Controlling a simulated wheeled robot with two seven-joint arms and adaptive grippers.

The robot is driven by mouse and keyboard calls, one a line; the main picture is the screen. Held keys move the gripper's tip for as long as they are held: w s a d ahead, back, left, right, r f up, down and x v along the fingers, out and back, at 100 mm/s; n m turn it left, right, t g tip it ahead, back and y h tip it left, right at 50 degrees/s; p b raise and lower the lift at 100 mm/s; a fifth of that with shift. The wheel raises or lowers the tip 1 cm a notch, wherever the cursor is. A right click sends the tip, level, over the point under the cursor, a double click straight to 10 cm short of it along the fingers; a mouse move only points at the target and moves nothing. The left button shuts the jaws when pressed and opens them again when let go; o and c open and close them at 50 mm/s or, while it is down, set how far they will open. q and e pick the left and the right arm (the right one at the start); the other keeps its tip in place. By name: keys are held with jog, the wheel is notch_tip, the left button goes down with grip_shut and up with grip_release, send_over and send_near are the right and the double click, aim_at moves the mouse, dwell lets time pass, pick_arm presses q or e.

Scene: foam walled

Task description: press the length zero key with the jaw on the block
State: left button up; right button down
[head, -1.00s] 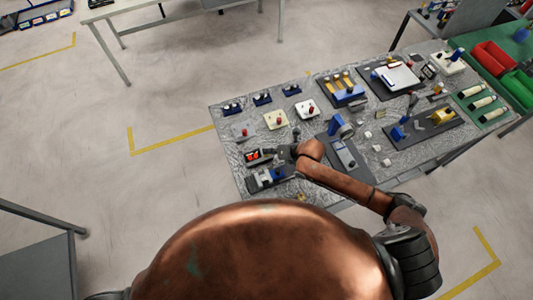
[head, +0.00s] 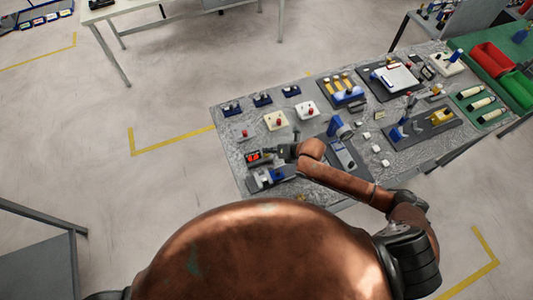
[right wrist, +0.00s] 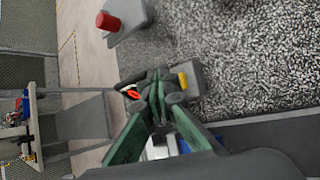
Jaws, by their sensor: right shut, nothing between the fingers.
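A small dark readout box with red lit digits (head: 254,156) stands near the table's front left corner. It also shows in the right wrist view, partly covered by the fingertips (right wrist: 133,94). Just in front of it is a grey and blue device (head: 265,178); its jaw and block are too small to tell apart. My right gripper (head: 279,151) is shut and empty, right beside the readout box. In the right wrist view its green fingers meet (right wrist: 158,88) over dark parts; contact cannot be told. The zero key is not distinguishable. My left gripper is out of view.
The foam-covered table (head: 225,125) holds a red-knobbed grey block (head: 244,133), two pale button boxes (head: 275,120) and a blue-topped stand (head: 339,127) to the right of the gripper. Open floor lies left of the table.

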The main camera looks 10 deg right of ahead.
aim_at(268, 155)
notch_tip(268, 155, up, 5)
jog(key=p, duration=0.4)
dwell(0.5)
jog(key=shift+f, duration=0.1)
dwell(0.5)
